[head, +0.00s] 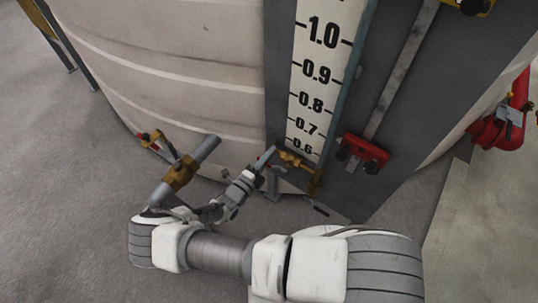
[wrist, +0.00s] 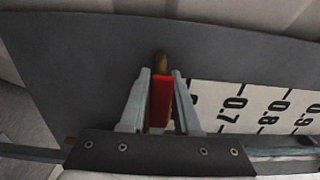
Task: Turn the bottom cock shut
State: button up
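The bottom cock (head: 292,160) is a brass fitting at the foot of the level gauge, low on the tank. My gripper (head: 262,160) is right at it, partly hidden by its own links. In the wrist view, the cock's red handle (wrist: 161,88) lies between the two grey fingers of my gripper (wrist: 161,75), with a brass end (wrist: 160,62) showing just beyond it. The fingers are close on both sides of the handle. I cannot tell whether both press on it. The cock's angle is unclear in the head view.
The white gauge board (head: 317,75) rises above the cock. A red block (head: 362,152) on a rail is to its right. Another brass valve with a red part (head: 152,140) is on the tank at left. Red piping (head: 505,122) is at far right. Open grey floor (head: 60,200) lies left.

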grip_shut()
dwell(1.1)
